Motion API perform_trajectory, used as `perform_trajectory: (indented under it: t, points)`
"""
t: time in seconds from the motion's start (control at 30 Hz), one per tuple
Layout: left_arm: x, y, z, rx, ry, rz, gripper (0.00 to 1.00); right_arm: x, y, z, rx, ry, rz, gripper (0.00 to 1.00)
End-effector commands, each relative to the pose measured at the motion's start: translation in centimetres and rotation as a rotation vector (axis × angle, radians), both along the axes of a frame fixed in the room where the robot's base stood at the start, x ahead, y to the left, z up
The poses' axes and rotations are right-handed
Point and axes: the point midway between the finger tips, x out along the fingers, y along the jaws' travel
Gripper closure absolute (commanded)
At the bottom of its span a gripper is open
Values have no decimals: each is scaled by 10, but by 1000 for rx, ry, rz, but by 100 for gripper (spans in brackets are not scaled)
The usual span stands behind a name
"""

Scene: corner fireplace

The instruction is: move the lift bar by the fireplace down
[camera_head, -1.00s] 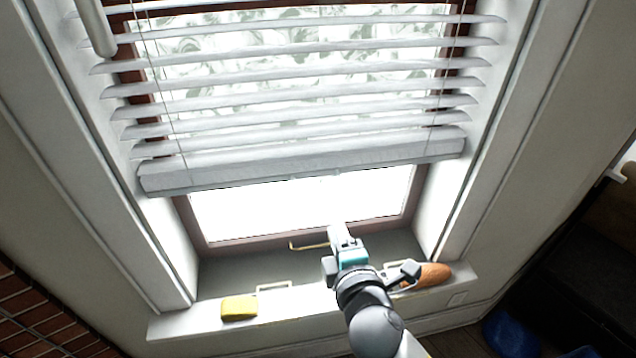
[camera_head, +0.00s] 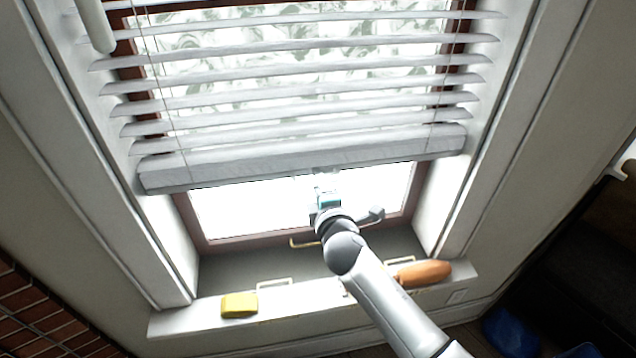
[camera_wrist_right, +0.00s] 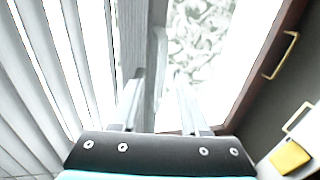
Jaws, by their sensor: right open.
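The lift bar (camera_head: 240,172) is the thick pale bottom rail of the white window blind, hanging nearly level across the window above an open gap. In the right wrist view the lift bar (camera_wrist_right: 132,35) runs up and down the picture, close to my fingers. My right gripper (camera_head: 325,176) is just under the middle of the bar. Its two fingers (camera_wrist_right: 163,92) are open, and the bar's lower edge is by the left finger. I cannot tell whether they touch. My left gripper is not in view.
The sill (camera_head: 190,322) holds a yellow block (camera_head: 239,304) and an orange rounded object (camera_head: 424,273). A brass handle (camera_head: 304,243) is on the lower window frame. Blind slats (camera_head: 290,95) fill the window above the bar. A brick wall (camera_head: 35,315) is at lower left.

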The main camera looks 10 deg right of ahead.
Motion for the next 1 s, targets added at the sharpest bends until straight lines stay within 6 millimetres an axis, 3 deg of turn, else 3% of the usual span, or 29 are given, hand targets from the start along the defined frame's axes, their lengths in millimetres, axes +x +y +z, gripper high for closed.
perform_trajectory:
  t: [0.47,0.87,1.0]
  points:
    - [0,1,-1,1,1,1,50,9,0,-1,1,0,0,56]
    - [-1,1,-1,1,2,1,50,9,0,-2,0,0,0,100]
    - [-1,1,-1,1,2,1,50,9,0,-2,0,0,0,100]
